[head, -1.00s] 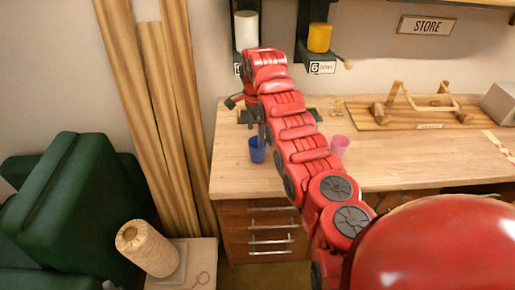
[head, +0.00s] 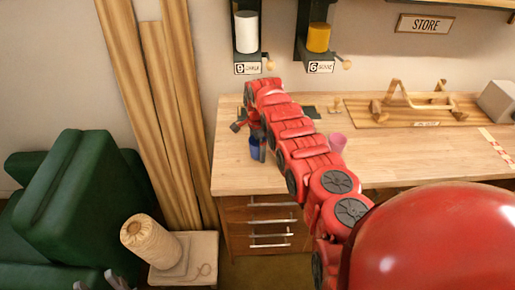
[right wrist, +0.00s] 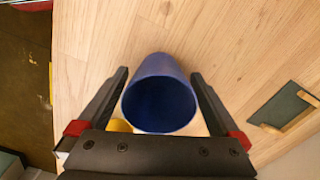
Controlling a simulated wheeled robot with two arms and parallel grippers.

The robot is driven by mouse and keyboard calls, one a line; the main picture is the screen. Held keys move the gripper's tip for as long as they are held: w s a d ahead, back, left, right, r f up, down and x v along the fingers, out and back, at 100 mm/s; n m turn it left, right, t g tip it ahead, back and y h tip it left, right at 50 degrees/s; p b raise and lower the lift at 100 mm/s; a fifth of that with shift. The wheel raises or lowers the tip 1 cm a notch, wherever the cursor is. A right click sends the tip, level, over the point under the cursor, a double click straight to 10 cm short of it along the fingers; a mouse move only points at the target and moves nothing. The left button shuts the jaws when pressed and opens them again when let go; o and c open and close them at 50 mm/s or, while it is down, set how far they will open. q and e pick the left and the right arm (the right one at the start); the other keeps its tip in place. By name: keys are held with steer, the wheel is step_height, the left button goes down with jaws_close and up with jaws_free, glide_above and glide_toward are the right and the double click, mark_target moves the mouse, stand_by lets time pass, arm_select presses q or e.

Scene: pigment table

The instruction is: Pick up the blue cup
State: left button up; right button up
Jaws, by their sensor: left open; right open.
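The blue cup (head: 254,148) stands on the wooden workbench (head: 235,178), near its left end. In the right wrist view the cup (right wrist: 158,90) lies between the two fingers of my right gripper (right wrist: 160,82), its dark mouth toward the camera. The fingers are open, with a narrow gap showing at each side of the cup. In the head view my right gripper (head: 259,140) comes down over the cup and partly covers it. My left gripper (head: 104,281) shows only its fingertips at the bottom left edge, open and away from the bench.
A pink cup (head: 337,142) stands right of my right arm. A wooden rack (head: 415,105) and a grey block (head: 497,101) are further right. A twine spool (head: 150,247) sits on a small stand near my left gripper. A yellow thing (right wrist: 120,126) shows behind the blue cup.

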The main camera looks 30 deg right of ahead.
steer(key=c, duration=1.2)
steer(key=shift+r, duration=0.1)
